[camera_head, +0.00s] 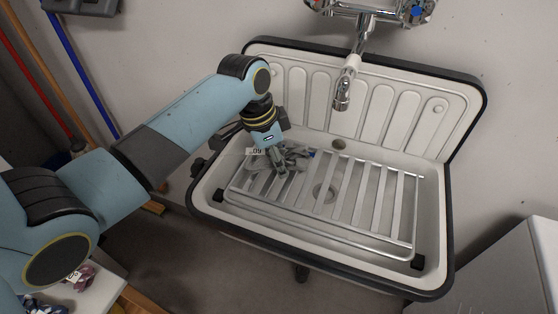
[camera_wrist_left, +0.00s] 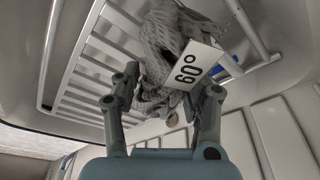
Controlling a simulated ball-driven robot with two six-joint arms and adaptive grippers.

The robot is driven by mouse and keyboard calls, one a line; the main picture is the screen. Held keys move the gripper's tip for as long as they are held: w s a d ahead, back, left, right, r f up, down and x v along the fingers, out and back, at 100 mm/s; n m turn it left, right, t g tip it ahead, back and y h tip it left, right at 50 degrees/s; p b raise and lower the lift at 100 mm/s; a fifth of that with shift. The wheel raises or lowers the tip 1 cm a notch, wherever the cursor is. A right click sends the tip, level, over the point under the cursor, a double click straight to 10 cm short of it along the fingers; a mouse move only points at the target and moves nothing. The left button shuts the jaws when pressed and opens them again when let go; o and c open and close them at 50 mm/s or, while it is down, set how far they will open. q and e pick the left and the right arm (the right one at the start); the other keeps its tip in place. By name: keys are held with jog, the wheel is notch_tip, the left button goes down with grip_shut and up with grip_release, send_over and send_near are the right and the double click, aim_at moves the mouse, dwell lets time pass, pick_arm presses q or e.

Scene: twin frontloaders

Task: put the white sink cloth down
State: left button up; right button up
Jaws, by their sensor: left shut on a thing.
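The sink cloth (camera_head: 259,163) looks crumpled, greyish white and knitted, with a white tag reading 60°. My left gripper (camera_head: 279,165) is shut on it, over the left part of the sink's slatted metal rack (camera_head: 345,185). In the left wrist view the cloth (camera_wrist_left: 160,60) bunches between the two fingers (camera_wrist_left: 167,97), its tag in front of it. The rack's bars show close behind the cloth. I cannot tell whether the cloth touches the rack. A small blue patch shows beside the cloth. My right gripper is not in view.
The white sink (camera_head: 432,215) has a dark rim and a ribbed backsplash (camera_head: 395,115). A metal faucet (camera_head: 342,95) hangs over its back. The rack's right side is clear. A light table (camera_head: 98,290) at bottom left bears a pinkish tagged cloth (camera_head: 82,279).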

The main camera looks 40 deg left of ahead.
aim_at(263, 159)
pick_arm(q)
jog(key=shift+f, duration=0.5)
jog(key=o, duration=1.3)
jog(key=shift+c, duration=0.2)
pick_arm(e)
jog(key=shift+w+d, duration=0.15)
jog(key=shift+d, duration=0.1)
pick_arm(q)
jog(key=v, duration=1.2)
jog(key=shift+p, duration=0.3)
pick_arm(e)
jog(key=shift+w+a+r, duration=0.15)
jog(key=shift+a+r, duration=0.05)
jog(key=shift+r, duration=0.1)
pick_arm(q)
jog(key=shift+s, duration=0.15)
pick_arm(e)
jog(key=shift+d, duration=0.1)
